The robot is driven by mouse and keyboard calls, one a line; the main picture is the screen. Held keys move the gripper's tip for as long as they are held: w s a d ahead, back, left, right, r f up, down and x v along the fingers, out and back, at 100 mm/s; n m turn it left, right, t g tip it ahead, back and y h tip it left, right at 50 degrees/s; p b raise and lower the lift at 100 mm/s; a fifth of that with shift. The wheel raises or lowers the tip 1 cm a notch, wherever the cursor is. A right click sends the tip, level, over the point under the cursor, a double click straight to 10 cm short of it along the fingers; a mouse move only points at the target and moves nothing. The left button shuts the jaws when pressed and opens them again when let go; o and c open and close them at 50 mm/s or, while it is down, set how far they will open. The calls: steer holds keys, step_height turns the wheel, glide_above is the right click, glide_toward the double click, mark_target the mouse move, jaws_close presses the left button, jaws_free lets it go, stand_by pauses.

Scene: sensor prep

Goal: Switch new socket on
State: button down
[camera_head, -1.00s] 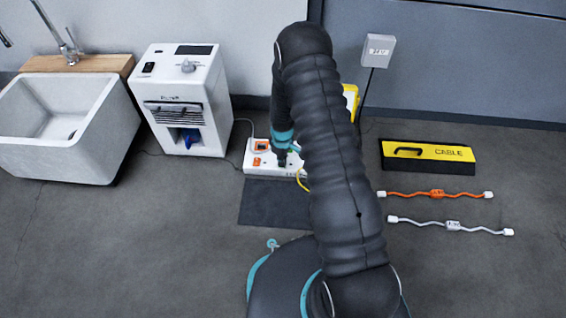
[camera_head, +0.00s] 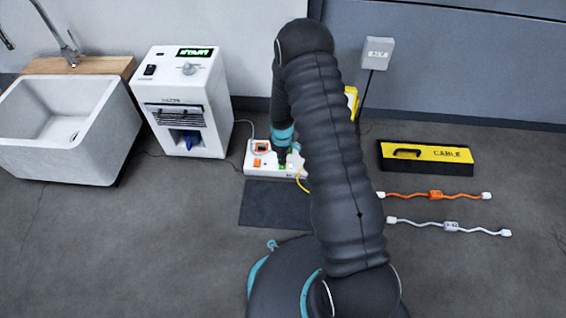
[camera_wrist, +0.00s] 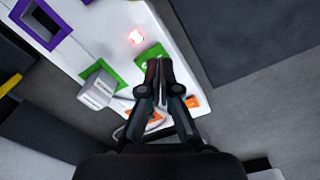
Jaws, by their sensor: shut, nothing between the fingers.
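The white power strip (camera_head: 262,172) lies on the floor in the head view; it also shows in the wrist view (camera_wrist: 185,50). A green switch (camera_head: 283,167) on it shows next to my gripper (camera_head: 284,157), and again in the wrist view (camera_wrist: 149,55). My gripper (camera_wrist: 157,62) is shut and empty, its tips at this switch; contact is unclear. A small red light (camera_wrist: 136,37) glows beside the switch. A white plug (camera_wrist: 97,91) sits in the green-framed socket (camera_wrist: 114,76). An orange switch (camera_wrist: 192,102) lies right of the fingers. A purple-framed socket (camera_wrist: 62,27) looks empty.
A white machine (camera_head: 187,103) with a lit green display (camera_head: 194,52) stands left of the strip. A dark mat (camera_head: 272,204) lies in front.

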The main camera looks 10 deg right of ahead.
steer(key=shift+r+p, duration=1.05)
steer(key=shift+r, duration=1.2)
steer(key=shift+s+m, duration=0.25)
steer(key=shift+m, duration=0.15)
steer(key=s+m+g, duration=0.2)
steer(key=s, duration=0.3)
step_height(320, 180, up, 28)
steer(key=m+p, duration=0.2)
steer(key=m, duration=0.3)
glide_above(283, 168)
steer(key=s, duration=1.6)
steer(key=s+r+t+p, duration=0.2)
steer(key=s+r, duration=0.5)
steer(key=r, duration=0.5)
steer(key=s+r+t+p, duration=0.3)
steer(key=s+r+t, duration=0.2)
steer(key=r, duration=0.8)
steer(key=shift+s+m+t, duration=0.3)
steer(key=shift+s, duration=0.65)
